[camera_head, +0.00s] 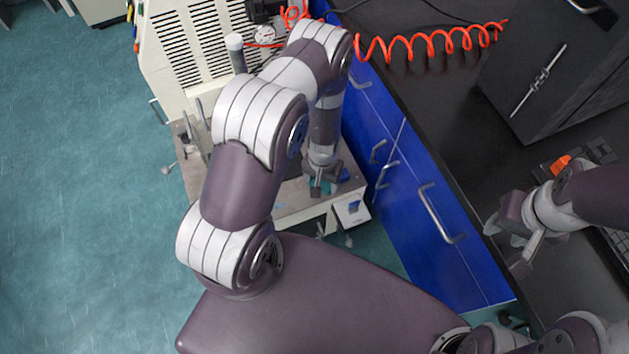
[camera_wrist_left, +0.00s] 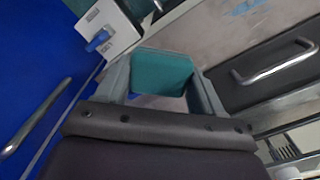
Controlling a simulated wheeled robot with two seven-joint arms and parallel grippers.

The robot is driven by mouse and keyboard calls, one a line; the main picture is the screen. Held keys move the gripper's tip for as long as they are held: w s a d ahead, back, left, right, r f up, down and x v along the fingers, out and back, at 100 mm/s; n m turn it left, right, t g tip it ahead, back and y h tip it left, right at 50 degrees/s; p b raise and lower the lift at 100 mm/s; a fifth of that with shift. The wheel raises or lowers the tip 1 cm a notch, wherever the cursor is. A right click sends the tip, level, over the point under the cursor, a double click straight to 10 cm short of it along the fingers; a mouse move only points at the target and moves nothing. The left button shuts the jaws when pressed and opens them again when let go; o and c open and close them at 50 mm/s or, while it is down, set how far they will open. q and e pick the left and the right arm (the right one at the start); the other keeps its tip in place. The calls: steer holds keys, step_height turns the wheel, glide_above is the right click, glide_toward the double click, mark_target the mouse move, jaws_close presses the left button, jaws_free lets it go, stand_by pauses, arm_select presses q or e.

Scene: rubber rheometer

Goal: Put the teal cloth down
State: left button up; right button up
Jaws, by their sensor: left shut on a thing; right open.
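The teal cloth (camera_wrist_left: 160,73) shows in the left wrist view as a teal patch between the two fingers of my left gripper (camera_wrist_left: 162,85). In the head view my left gripper (camera_head: 318,187) points down low over the machine's base, beside the blue cabinets. Only a sliver of teal shows at its fingers there, and most of the cloth is hidden. I cannot tell whether the cloth touches the surface below. My right gripper (camera_head: 512,243) is open and empty over the dark counter at the right.
The beige machine (camera_head: 190,45) stands at the back left, with a stone-coloured ledge (camera_head: 300,205) at its front. A small white box with a blue switch (camera_head: 352,208) sits at the ledge's corner. Blue cabinets (camera_head: 425,240) with handles, a coiled orange hose (camera_head: 430,42) and a black cabinet (camera_head: 550,70) lie right.

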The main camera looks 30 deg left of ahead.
mark_target(312, 183)
arm_select(q)
steer(key=a+f, duration=0.1)
steer(key=w+a+f, duration=0.1)
steer(key=a, duration=0.1)
steer(key=shift+w, duration=0.1)
arm_select(e)
steer(key=shift+w+d+f, duration=0.1)
steer(key=shift+w+d, duration=0.05)
steer(key=shift+w, duration=0.05)
arm_select(q)
steer(key=f, duration=0.2)
steer(key=f+b, duration=0.1)
steer(key=f, duration=0.1)
steer(key=shift+a, duration=0.3)
arm_select(e)
steer(key=shift+s+f, duration=0.15)
steer(key=shift+f, duration=0.35)
arm_select(q)
steer(key=shift+f, duration=0.2)
steer(key=shift+f, duration=0.2)
arm_select(e)
steer(key=shift+f, duration=0.2)
arm_select(q)
steer(key=o, duration=0.8)
arm_select(e)
steer(key=shift+r, duration=0.1)
